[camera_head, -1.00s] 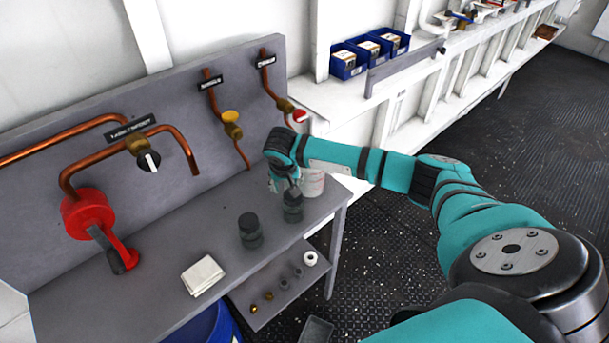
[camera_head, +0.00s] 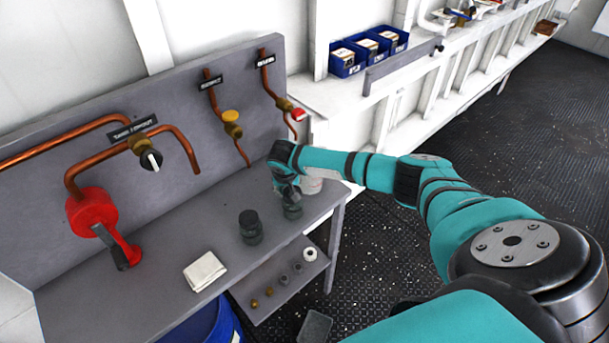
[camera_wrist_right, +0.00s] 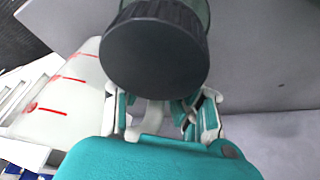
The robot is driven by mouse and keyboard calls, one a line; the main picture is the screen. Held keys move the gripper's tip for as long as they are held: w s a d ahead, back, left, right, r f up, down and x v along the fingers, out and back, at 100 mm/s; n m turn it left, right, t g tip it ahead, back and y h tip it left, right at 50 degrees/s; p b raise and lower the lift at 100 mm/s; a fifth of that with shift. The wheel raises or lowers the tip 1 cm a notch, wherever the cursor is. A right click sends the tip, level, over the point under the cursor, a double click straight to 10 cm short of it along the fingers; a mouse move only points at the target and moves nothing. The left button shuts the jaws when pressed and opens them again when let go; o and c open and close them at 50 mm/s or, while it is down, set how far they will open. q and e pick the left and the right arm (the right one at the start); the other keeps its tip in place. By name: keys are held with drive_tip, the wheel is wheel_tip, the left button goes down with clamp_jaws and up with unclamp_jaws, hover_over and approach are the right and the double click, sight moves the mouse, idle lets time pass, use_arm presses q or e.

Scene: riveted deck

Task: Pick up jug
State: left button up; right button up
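The jug (camera_head: 312,186) is white and stands at the right end of the grey bench, partly hidden behind my right gripper (camera_head: 287,186). In the right wrist view the jug (camera_wrist_right: 68,98) shows red marks on its side, left of the fingers. My right gripper (camera_wrist_right: 160,112) is open there, its fingers apart on either side of a white curved piece that looks like the jug's handle. I cannot tell whether they touch it. My left gripper is not in view.
A folded white cloth (camera_head: 204,271) lies nearer the front. A red device (camera_head: 92,213) and copper pipes (camera_head: 85,135) are on the back panel.

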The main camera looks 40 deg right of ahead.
clamp_jaws()
drive_tip(key=shift+d+r, duration=0.1)
drive_tip(key=shift+r, duration=0.05)
idle(0.4)
drive_tip(key=shift+s+r+b, duration=0.15)
drive_tip(key=shift+b, duration=0.3)
wheel_tip(320, 180, up, 6)
drive_tip(key=shift+r+b, duration=0.1)
drive_tip(key=shift+b, duration=0.75)
drive_tip(key=s+d+b, duration=0.2)
drive_tip(key=s, duration=0.7)
drive_tip(key=s+d+b, duration=0.2)
drive_tip(key=s+d, duration=0.1)
drive_tip(key=s, duration=0.6)
drive_tip(key=shift+s+d+b, duration=0.15)
drive_tip(key=shift+s+b, duration=0.15)
drive_tip(key=shift+s, duration=0.1)
drive_tip(key=shift+c, duration=1.6)
unclamp_jaws()
drive_tip(key=shift+r, duration=0.1)
clamp_jaws()
